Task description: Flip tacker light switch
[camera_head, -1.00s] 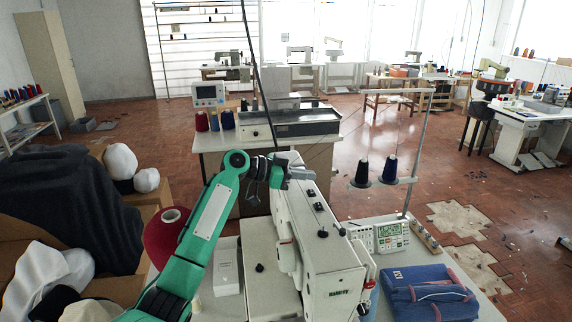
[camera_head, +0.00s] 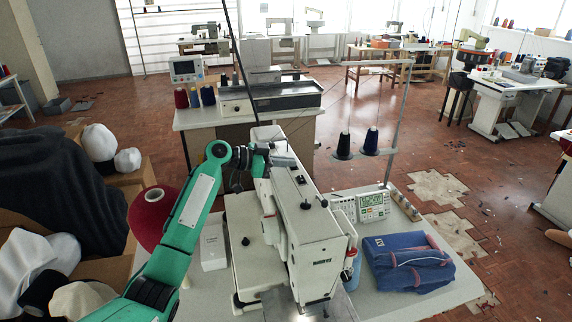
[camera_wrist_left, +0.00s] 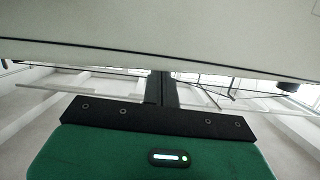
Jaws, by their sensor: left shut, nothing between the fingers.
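The pale sewing machine, the tacker (camera_head: 312,225), stands on the white table in the middle of the head view, a name label on its near end. A small bright spot shows low under that end. I cannot make out the light switch in either view. My left arm reaches up along the machine's left side. My left gripper (camera_head: 282,160) is at the machine's far end, partly hard to see there. In the left wrist view its dark fingers (camera_wrist_left: 161,88) are shut and empty, with their tips close to a broad pale surface (camera_wrist_left: 160,40); touching or apart is unclear. My right gripper is out of view.
A blue pouch (camera_head: 408,264) and a control box with a display (camera_head: 372,206) lie right of the machine. A thread stand with two dark cones (camera_head: 371,142) rises behind them. A white box (camera_head: 214,246) and a red cone (camera_head: 152,212) are near my left arm.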

